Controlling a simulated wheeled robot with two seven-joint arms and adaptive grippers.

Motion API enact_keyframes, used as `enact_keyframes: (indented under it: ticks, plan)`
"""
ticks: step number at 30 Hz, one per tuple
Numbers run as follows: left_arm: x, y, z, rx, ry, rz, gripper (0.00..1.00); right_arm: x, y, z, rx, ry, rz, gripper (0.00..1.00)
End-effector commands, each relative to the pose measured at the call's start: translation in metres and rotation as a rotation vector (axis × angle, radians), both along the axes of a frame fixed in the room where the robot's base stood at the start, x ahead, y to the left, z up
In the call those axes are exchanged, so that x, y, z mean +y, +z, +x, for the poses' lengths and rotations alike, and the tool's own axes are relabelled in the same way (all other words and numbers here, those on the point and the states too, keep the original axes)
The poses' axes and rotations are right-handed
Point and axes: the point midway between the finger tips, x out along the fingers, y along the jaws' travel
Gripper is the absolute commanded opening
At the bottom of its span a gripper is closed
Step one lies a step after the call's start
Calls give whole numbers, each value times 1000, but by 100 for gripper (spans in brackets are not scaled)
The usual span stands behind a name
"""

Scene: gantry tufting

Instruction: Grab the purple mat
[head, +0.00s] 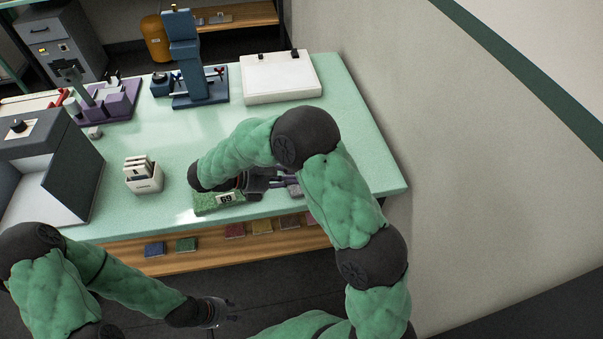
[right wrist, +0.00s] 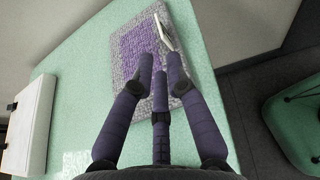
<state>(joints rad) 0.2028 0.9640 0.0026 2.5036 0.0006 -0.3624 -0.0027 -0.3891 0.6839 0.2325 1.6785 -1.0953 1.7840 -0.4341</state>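The purple mat (right wrist: 133,47), a purple tufted rectangle with a grey border and a white tag (right wrist: 163,32), lies on the green table in the right wrist view. In the head view only a small part of it (head: 295,190) shows behind my right arm. My right gripper (right wrist: 160,64) has its three dark fingers over the mat, tips close together near the tag. I cannot tell whether they touch or grip it. In the head view my right gripper (head: 270,180) is partly hidden. My left gripper (head: 230,311) hangs low before the table, fingers apart and empty.
A green mat labelled 69 (head: 206,205) lies beside the right gripper. A white holder with cards (head: 145,183), a white board (head: 280,85), a blue press (head: 186,60) and a grey machine (head: 45,140) stand on the table. Several coloured mats lie on the wooden shelf (head: 210,255) below.

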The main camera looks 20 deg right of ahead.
Motion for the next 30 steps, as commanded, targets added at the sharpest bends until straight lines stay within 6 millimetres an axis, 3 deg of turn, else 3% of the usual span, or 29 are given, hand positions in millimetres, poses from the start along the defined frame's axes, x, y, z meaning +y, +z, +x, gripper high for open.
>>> enact_keyframes:
  ticks: [9, 20, 30]
  plan:
    - [0, -13, 1, -1, -1, 0, 40, -37, -17, -5, 1, 0, -8, 16]
    - [0, -21, 0, -1, 0, 0, 40, -58, -26, -7, 0, 1, -6, 16]
    - [0, -40, 0, -1, 0, 0, 40, -96, -44, -12, 1, 0, -6, 16]
